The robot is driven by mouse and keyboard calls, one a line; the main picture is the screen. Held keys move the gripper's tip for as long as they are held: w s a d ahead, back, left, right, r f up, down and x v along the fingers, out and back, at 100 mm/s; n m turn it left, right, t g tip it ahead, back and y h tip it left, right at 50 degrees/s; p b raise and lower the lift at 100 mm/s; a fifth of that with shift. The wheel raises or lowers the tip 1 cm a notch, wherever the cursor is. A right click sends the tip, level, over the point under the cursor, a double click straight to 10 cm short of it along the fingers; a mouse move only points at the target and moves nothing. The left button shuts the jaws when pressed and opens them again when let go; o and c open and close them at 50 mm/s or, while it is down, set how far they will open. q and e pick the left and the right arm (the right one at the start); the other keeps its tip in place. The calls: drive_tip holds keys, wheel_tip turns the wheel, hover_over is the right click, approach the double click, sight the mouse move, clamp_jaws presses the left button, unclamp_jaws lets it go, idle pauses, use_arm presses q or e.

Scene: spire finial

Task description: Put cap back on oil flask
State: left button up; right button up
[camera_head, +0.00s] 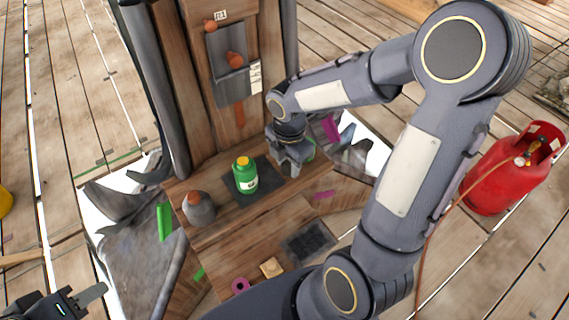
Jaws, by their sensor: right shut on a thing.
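A green flask (245,181) with a pale label and a yellow top stands upright on a dark square mat (268,178) on the wooden ledge. I cannot tell whether its yellow top is a cap or an open neck. My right gripper (290,170) points down at the mat's right edge, a little right of the flask and apart from it. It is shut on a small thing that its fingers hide. My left gripper (92,297) is at the bottom left corner, far from the flask, only partly in view.
A grey pot with an orange top (200,209) stands left of the flask. A wooden post (200,120) rises behind it. A dark grid (309,243), a tan block (272,267) and a magenta ring (240,286) lie in front. A red gas cylinder (505,178) stands at right.

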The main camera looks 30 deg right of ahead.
drive_tip(key=s+a+r, duration=0.1)
drive_tip(key=s+r, duration=0.5)
drive_tip(key=s, duration=0.5)
drive_tip(key=shift+a+r, duration=0.2)
drive_tip(key=shift+a, duration=0.2)
